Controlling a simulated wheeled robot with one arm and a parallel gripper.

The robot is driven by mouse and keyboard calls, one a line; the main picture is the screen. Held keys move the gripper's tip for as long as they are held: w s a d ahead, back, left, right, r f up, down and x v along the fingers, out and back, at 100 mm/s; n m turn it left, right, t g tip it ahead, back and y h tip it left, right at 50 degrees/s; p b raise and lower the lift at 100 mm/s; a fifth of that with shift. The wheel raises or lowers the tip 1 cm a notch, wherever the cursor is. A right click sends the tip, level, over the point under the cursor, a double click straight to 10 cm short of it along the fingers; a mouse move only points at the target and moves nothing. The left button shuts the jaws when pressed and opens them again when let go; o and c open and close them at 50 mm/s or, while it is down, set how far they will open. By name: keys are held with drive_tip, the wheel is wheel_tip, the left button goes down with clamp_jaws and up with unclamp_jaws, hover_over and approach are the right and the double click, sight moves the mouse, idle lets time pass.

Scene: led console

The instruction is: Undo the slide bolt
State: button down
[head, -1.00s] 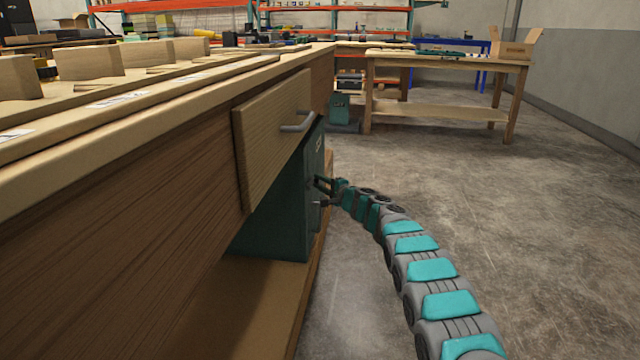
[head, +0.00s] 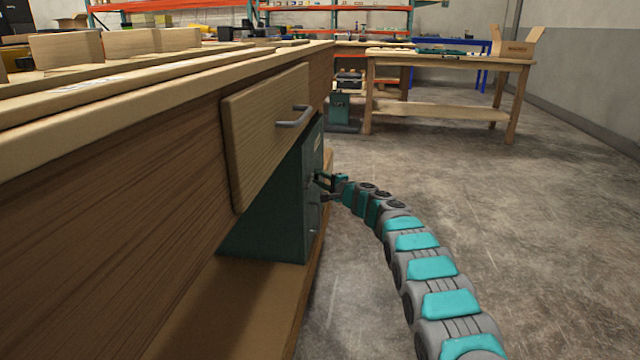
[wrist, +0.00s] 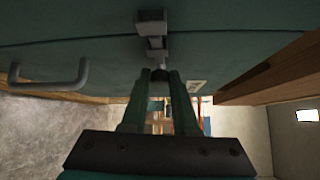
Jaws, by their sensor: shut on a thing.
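A dark green cabinet (head: 262,228) stands on the lower shelf of the workbench. Its front also fills the top of the wrist view (wrist: 230,50). The slide bolt (wrist: 152,28), a grey bar with bracket pieces, is on this front at the top centre of the wrist view. Its dark knob (wrist: 161,73) lies between the tips of my gripper (wrist: 160,76), which is shut on it. In the head view my gripper (head: 324,182) is against the cabinet front, and the bolt is too small to make out. A grey bar handle (wrist: 50,76) is left of the bolt in the wrist view.
A wooden drawer (head: 265,125) with a grey handle (head: 294,117) juts out above the cabinet, close over my gripper. The bench shelf edge (head: 310,285) runs below. The concrete floor (head: 530,220) to the right is clear. Another table (head: 450,60) stands behind.

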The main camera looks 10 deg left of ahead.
drive_tip(key=shift+w+d, duration=0.1)
drive_tip(key=shift+w, duration=0.1)
drive_tip(key=c, duration=0.7)
unclamp_jaws()
drive_tip(key=shift+s, duration=0.1)
drive_tip(key=shift+b+v, duration=1.95)
drive_tip(key=shift+v, duration=1.9)
